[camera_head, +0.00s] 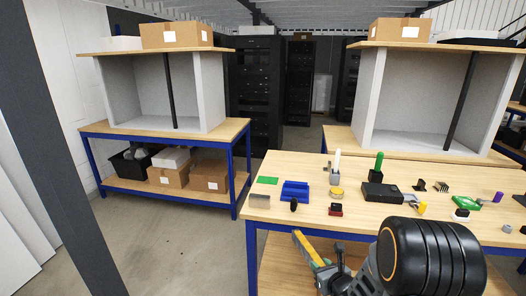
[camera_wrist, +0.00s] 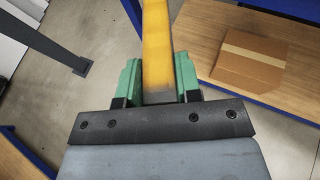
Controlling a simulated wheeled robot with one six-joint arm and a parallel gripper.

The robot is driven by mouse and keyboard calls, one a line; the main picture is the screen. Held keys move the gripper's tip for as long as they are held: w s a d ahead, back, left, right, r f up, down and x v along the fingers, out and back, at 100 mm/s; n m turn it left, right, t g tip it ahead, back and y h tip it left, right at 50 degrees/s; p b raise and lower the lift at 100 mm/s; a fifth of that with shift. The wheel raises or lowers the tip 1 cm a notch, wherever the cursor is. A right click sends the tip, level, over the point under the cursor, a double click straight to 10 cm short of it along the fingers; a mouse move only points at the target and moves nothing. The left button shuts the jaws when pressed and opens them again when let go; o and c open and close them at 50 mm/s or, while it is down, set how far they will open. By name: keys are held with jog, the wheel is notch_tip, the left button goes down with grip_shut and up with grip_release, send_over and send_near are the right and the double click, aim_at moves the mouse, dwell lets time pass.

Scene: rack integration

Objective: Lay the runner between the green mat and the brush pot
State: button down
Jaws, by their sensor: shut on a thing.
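My gripper (camera_wrist: 156,85) is shut on a long yellow strip, the runner (camera_wrist: 157,45), between its green fingers. In the head view the runner (camera_head: 305,247) slants up to the left in front of the workbench's front edge, below the top. The green mat (camera_head: 267,180) lies flat at the left of the wooden bench top. A small grey pot with a white upright piece (camera_head: 335,176), which looks like the brush pot, stands to the right of it. A blue holder (camera_head: 294,191) sits between mat and pot, slightly nearer me. The runner's far end is cut off in the wrist view.
A grey block (camera_head: 260,201), a black piece (camera_head: 293,205), a yellow round piece (camera_head: 337,192) and a red-black block (camera_head: 336,210) stand near the front. A black tool (camera_head: 382,193) lies right. A cardboard box (camera_wrist: 255,60) is on a low shelf.

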jog(key=r, duration=0.2)
jog(key=a+r, duration=0.1)
jog(key=r, duration=0.1)
jog(key=w+r, duration=0.1)
jog(key=r, duration=0.1)
jog(key=shift+a+r, duration=0.35)
